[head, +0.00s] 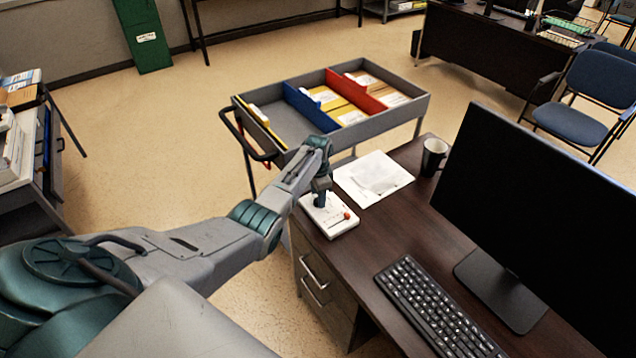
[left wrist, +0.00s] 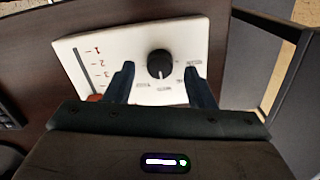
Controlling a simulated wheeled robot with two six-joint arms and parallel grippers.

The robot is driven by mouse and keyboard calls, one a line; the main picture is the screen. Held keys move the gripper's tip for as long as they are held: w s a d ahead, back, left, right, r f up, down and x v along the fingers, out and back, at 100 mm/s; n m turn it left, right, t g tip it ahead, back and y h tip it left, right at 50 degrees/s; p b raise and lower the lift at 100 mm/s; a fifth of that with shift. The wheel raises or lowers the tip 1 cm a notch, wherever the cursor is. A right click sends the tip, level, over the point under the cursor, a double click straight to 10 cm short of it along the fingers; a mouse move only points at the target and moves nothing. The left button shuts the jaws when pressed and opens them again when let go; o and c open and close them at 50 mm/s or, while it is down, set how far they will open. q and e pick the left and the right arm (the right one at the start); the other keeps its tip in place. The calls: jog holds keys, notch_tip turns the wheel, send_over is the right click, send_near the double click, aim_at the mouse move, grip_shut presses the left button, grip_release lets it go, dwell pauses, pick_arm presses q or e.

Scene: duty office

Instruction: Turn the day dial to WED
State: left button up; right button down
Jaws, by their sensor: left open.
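The white dial panel (head: 334,221) lies on the left edge of the dark desk, by the drawers. It also shows in the left wrist view (left wrist: 120,47), with a black round day dial (left wrist: 160,65) and small labels around its lower and right side, too blurred to read. A slot with numbers 1, 2, 3 and a red slider knob (head: 346,215) is on the panel. My left gripper (head: 321,200) is over the panel; in the left wrist view its open fingers (left wrist: 160,75) stand either side of the dial, with gaps. My right gripper is not in view.
White paper (head: 373,177) and a dark mug (head: 434,157) are behind the panel. A keyboard (head: 436,306) and monitor (head: 545,220) stand to the right. A grey cart (head: 285,120) with folders and red and blue dividers is beyond the desk.

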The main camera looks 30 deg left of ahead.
pick_arm(q)
notch_tip(320, 180, up, 9)
jog(key=b, duration=0.1)
jog(key=shift+r, duration=0.15)
dwell(0.5)
